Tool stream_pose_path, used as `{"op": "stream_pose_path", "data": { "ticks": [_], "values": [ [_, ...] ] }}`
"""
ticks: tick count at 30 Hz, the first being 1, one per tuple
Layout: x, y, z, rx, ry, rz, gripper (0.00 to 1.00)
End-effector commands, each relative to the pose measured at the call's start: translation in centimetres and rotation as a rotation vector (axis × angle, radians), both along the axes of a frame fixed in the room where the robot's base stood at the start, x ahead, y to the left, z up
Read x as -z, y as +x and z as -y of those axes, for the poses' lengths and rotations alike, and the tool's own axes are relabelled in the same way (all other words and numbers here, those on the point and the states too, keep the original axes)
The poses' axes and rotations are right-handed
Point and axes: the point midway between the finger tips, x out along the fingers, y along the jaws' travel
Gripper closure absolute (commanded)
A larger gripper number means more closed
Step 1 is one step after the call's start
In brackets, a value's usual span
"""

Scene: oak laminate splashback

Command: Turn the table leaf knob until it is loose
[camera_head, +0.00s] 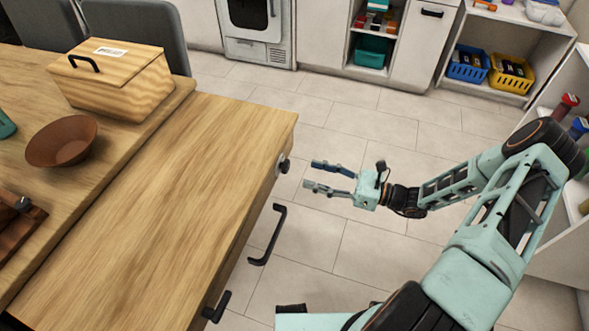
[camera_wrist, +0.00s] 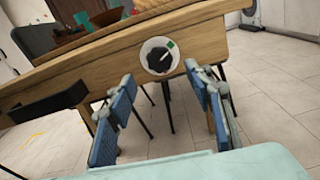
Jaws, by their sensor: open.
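The table leaf knob is a round dark knob (camera_wrist: 158,57) with a pale pointer line on a white dial plate, set in the table's wooden edge. A green mark sits at the plate's upper right. In the head view the knob (camera_head: 284,166) sticks out from the table's right side near its far corner. My gripper (camera_head: 316,175) is open and empty, a little to the right of the knob and apart from it. In the wrist view the blue-padded fingers (camera_wrist: 158,110) are spread, with the knob ahead, above and between their tips.
Black handles stick out from the table's side (camera_head: 268,235) (camera_head: 216,307), nearer than the knob. A lidded wooden box (camera_head: 115,85) and a brown bowl (camera_head: 62,142) stand on the table's left part. The leaf top (camera_head: 165,190) is bare. Open floor lies right of the table.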

Motion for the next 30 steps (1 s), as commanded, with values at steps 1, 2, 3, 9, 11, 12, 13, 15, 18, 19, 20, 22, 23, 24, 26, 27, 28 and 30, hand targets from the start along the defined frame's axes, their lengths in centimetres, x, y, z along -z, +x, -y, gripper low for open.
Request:
{"op": "stream_pose_path", "data": {
  "ticks": [1,2,3,9,11,12,13,15,18,19,20,22,23,24,26,27,28,30],
  "values": [
    [0.0,0.2,-1.2,-0.005,0.003,0.000,0.53],
    [0.0,0.4,-1.7,-0.004,0.002,0.000,0.53],
    [0.0,0.7,-2.4,-0.004,0.002,0.000,0.53],
    [0.0,1.8,-5.1,-0.002,0.001,-0.001,0.53],
    [0.0,2.0,-5.6,-0.002,0.000,0.000,0.53],
    [0.0,2.0,-5.9,-0.002,0.000,0.000,0.53],
    [0.0,2.1,-6.0,-0.002,0.000,0.000,0.53],
    [0.0,2.2,-6.2,-0.001,0.000,0.000,0.53],
    [0.0,2.2,-6.3,-0.001,0.000,0.000,0.53],
    [0.0,2.2,-6.3,-0.001,0.000,0.000,0.53],
    [0.0,2.2,-6.3,-0.001,0.000,0.000,0.53],
    [0.0,2.2,-6.2,-0.001,0.000,0.000,0.53],
    [0.0,2.2,-6.2,-0.001,0.000,0.000,0.54],
    [0.0,2.2,-6.2,-0.001,0.000,0.000,0.58],
    [0.0,2.2,-6.2,-0.001,0.000,0.000,0.65],
    [0.0,2.2,-6.2,-0.001,0.000,0.000,0.69],
    [0.0,2.2,-6.2,-0.001,0.000,0.000,0.73],
    [0.0,2.2,-6.2,-0.001,0.000,0.000,0.80]
  ]
}}
